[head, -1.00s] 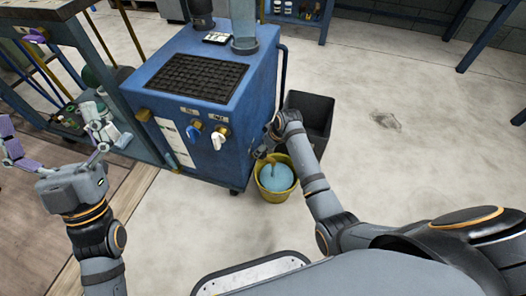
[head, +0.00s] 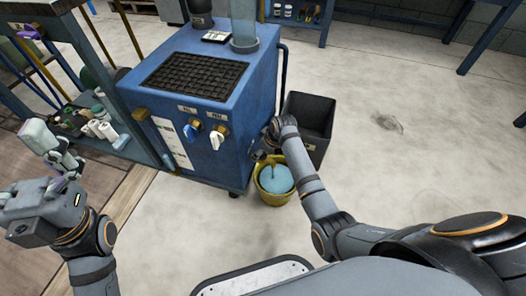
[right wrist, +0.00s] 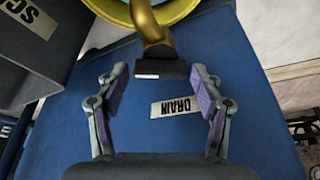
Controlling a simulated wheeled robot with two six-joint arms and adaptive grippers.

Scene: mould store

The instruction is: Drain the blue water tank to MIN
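The blue machine (head: 205,110) carries a clear, bluish upright tank (head: 244,28); its top is cut off and I see no MIN mark. In the right wrist view, a dark valve handle (right wrist: 162,70) sits on a brass pipe (right wrist: 150,28) near an upside-down DRAIN label (right wrist: 180,107). My right gripper (right wrist: 157,82) is open, its purple-padded fingers on both sides of the handle with gaps. A yellow bucket (head: 262,194) with blue water (head: 277,179) stands on the floor below the brass spout. My left gripper (head: 72,168) is open, empty, and seen sideways at the left.
A dark bin (head: 312,118) stands beside the machine, close to the bucket. The front has a blue-handled valve (head: 192,132) and a white-handled valve (head: 217,138). A shelf rack with bottles (head: 100,125) is at left. The floor (head: 420,150) at right is clear.

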